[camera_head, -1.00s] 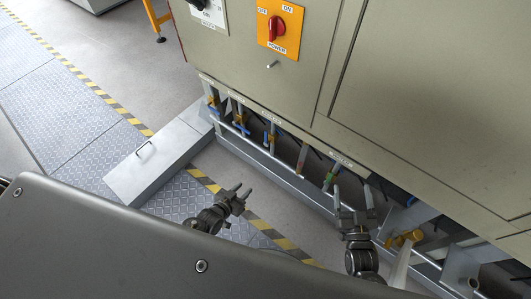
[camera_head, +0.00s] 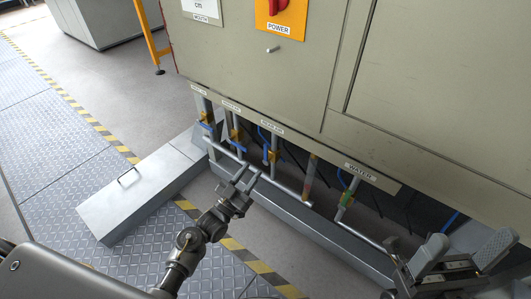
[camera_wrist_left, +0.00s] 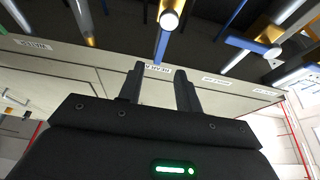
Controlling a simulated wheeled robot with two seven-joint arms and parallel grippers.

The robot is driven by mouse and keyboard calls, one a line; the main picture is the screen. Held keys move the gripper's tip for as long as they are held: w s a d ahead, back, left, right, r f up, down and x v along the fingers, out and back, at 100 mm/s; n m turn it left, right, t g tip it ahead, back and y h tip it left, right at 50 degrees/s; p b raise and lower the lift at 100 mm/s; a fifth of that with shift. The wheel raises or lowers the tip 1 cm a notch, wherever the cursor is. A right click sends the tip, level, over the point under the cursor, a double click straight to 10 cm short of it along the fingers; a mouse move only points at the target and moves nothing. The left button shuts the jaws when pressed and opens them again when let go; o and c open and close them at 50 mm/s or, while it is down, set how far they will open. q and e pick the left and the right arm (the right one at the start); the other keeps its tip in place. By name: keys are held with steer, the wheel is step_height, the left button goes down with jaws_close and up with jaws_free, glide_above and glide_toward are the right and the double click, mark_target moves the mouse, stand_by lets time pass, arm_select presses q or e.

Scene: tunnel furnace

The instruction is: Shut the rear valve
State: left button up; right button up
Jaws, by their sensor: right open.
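The rear valve (camera_head: 273,156), with a yellow body and a blue handle, sits on a pipe below the "REAR AIR" label (camera_head: 271,127) under the cabinet. In the left wrist view, a blue handle (camera_wrist_left: 162,42) shows beyond the fingertips, close to the "REAR" label (camera_wrist_left: 158,67). My left gripper (camera_head: 245,178) is open and empty, in front of and below the rear valve in the head view. Its two spread fingers also show in the left wrist view (camera_wrist_left: 162,72). No contact with the handle is visible. My right gripper (camera_head: 466,248) is open and empty at the lower right.
Two similar blue-handled valves (camera_head: 235,135) (camera_head: 207,118) stand to the left. A green-bodied valve (camera_head: 345,199) sits below the "WATER" label (camera_head: 360,171). A metal rail (camera_head: 300,220) runs along the pipes' base. A grey box (camera_head: 130,190) lies on the floor at left.

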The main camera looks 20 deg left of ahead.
mark_target(265, 152)
arm_select(q)
steer(key=b+x, duration=0.1)
steer(key=x, duration=0.8)
steer(key=shift+w+b, duration=0.15)
steer(key=shift+b, duration=0.15)
jaws_close()
